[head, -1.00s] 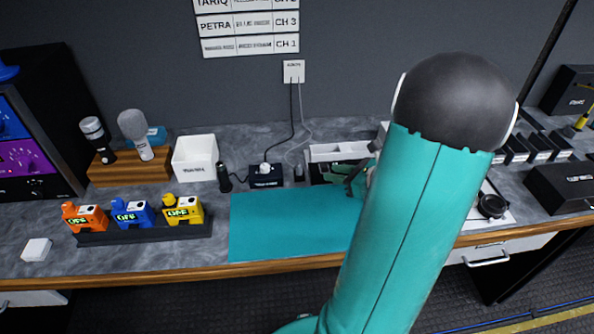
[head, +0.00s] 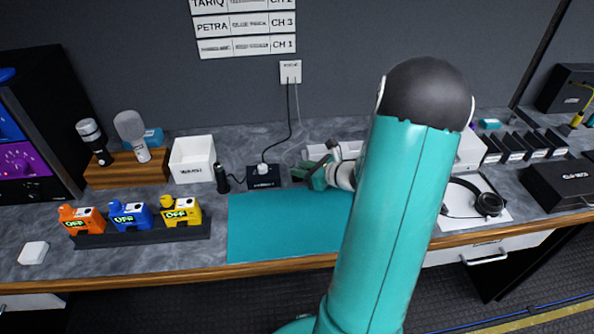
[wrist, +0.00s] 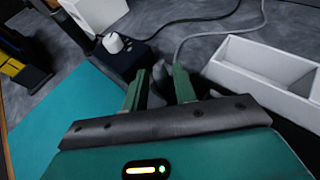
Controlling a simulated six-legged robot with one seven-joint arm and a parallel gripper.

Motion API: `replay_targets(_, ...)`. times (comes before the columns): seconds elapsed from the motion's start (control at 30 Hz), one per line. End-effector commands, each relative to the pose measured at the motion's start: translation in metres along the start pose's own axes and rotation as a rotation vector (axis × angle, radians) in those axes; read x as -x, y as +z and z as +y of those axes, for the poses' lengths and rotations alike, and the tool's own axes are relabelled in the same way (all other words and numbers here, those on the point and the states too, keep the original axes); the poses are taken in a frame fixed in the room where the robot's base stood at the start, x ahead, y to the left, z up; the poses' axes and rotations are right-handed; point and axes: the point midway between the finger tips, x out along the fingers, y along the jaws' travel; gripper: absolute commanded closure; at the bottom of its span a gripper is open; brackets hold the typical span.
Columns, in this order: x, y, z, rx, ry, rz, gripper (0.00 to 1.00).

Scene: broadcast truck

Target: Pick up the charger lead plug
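The charger lead plug (wrist: 161,72) is a small grey piece at the end of a pale grey cable (wrist: 190,45). In the wrist view it shows between and just beyond the tips of my gripper (wrist: 158,82). The two green fingers are apart, one on each side of it, with a dark shape between them. I cannot tell whether either finger touches the plug. In the head view my gripper (head: 312,174) is low over the back of the bench, by the teal mat (head: 275,228), and mostly hides the plug.
A black box with a white knob (head: 263,176) stands left of my gripper, a black cable running to the wall plate (head: 290,72). A white divided tray (wrist: 265,68) is close on the right. A white bin (head: 193,160) stands further left. The mat is clear.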

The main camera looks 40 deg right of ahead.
Motion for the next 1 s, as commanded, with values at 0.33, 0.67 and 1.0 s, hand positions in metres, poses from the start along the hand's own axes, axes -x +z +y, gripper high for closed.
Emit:
replay_targets(0.33, 0.001, 0.0, 0.0, 0.0, 0.0, 0.0, 1.0)
replay_targets(0.67, 0.003, 0.006, 0.0, 0.003, 0.0, -0.001, 1.0)
replay_targets(1.0, 0.03, 0.046, 0.016, 0.006, 0.0, 0.0, 1.0)
